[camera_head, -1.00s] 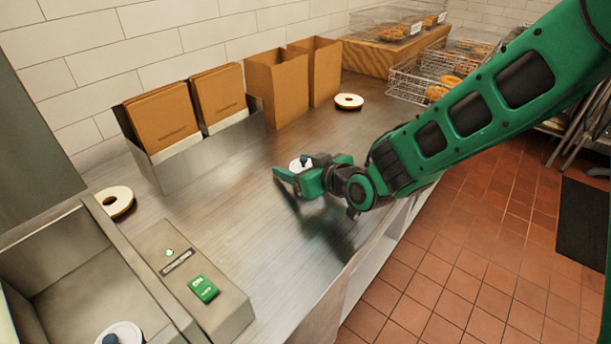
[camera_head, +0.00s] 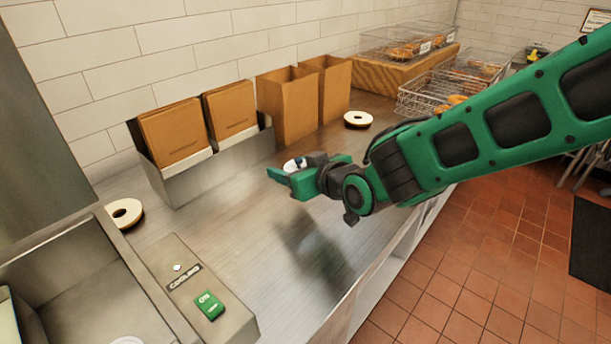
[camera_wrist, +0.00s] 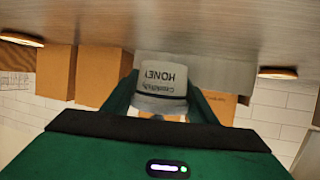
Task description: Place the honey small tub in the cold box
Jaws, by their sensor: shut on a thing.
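The honey small tub (camera_wrist: 163,78) is grey-white with a "HONEY" label, upside down in the wrist view, and sits between my two fingers. In the head view only a white part of the tub (camera_head: 294,164) shows beside the fingers. My gripper (camera_head: 288,174) is shut on it and holds it above the steel counter, with a shadow below. The cold box (camera_head: 75,275) is the open metal basin at the lower left, beside a panel marked "COOLING" with a green "ON" switch (camera_head: 208,305). A white round thing (camera_head: 128,340) is cut off at the bottom edge inside it.
Brown bags (camera_head: 172,132) stand in a metal holder (camera_head: 225,165) at the back, with open bags (camera_head: 288,105) beside it. Bagel halves lie on the counter at left (camera_head: 124,212) and back (camera_head: 358,119). Wire baskets (camera_head: 430,95) stand farther right. The middle counter is clear.

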